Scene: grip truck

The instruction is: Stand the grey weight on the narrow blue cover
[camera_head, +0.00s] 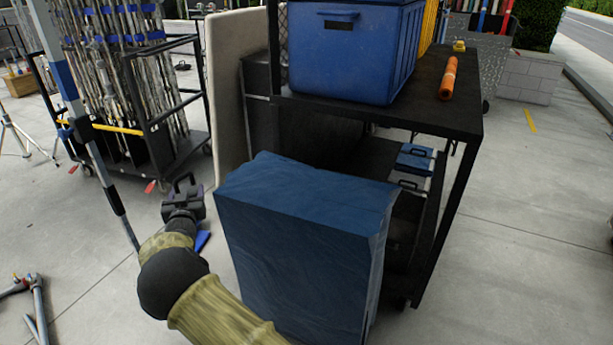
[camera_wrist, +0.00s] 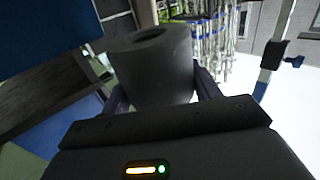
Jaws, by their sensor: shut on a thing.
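A grey cylindrical weight (camera_wrist: 155,68) with a round hole in its end sits between the fingers in the wrist view. My gripper (camera_head: 184,187) is shut on it and holds it up off the ground. In the head view the weight is hard to make out from the dark gripper. A tall, narrow block under a blue cover (camera_head: 300,250) stands just right of my arm, with a flat, slightly wrinkled top. My gripper is left of this cover, apart from it in the picture. My forearm hides part of its lower left side.
A black cart (camera_head: 460,120) stands behind the cover, with a blue bin (camera_head: 345,50) and an orange roll (camera_head: 449,78) on top. A pale panel (camera_head: 228,90) leans beside it. A pole stand (camera_head: 85,140) is close left of my gripper. Open pavement lies right.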

